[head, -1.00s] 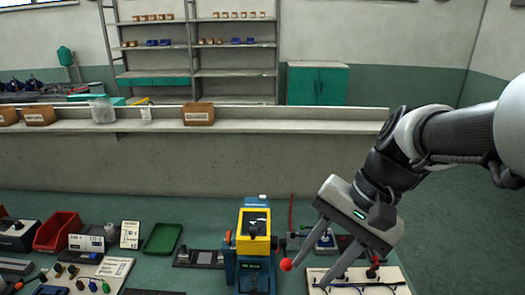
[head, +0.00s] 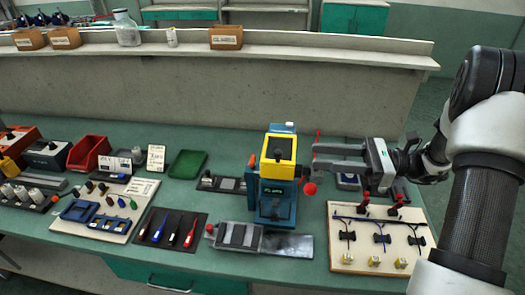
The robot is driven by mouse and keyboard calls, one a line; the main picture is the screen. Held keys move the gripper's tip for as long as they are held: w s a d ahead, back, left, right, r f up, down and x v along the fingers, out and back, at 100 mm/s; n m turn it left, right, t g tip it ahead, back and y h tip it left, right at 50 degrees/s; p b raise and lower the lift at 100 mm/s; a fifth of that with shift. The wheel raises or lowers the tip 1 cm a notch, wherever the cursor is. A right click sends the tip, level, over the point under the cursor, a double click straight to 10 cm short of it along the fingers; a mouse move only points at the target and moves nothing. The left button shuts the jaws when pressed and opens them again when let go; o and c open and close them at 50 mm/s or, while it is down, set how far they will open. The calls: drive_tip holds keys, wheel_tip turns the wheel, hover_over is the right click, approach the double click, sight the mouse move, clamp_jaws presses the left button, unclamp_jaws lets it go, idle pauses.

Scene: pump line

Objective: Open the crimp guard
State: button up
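The blue crimping machine (head: 272,206) stands upright on the green bench. Its yellow guard (head: 279,150) frames a dark opening and appears closed over the front top. A red ball knob (head: 310,189) sticks out at the machine's right side, and a small orange knob (head: 252,160) is at its left. My gripper (head: 316,157) points left, just right of the guard and above the red ball. Its two fingers are apart with nothing between them. I cannot tell whether a fingertip touches the guard's edge; they look slightly apart.
A board with cables and red-handled clamps (head: 380,235) lies at the right. A grey plate (head: 262,240) lies before the machine. A screwdriver mat (head: 172,228), a green tray (head: 187,164) and a red bin (head: 89,153) are at the left. A low wall (head: 200,87) runs behind.

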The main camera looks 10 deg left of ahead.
sight(262, 160)
drive_tip(key=a, duration=1.5)
drive_tip(key=shift+a+p, duration=0.2)
drive_tip(key=shift+p, duration=0.15)
drive_tip(key=shift+c, duration=0.3)
clamp_jaws()
